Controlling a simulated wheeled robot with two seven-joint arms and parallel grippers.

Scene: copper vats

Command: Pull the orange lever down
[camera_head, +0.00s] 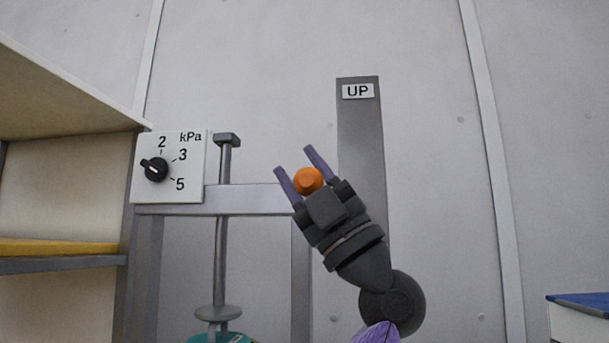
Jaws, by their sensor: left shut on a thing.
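The orange lever (308,180) shows as a round orange knob between the two fingers of my left gripper (292,159). The gripper points up and to the left and is shut on the knob, with its fingertips reaching past it. The rest of the lever is hidden behind the gripper. A tall grey plate (360,135) stands behind and to the right, with a white "UP" label (358,91) near its top. The knob is lower than this label. The plate's lower part is partly covered by my arm. My right gripper is not in view.
A kPa dial panel (190,165) with a black knob is on the left, beside a grey frame (240,200) with a vertical rod. A shelf unit (60,95) fills the left edge. A blue-topped box (580,315) is at the lower right.

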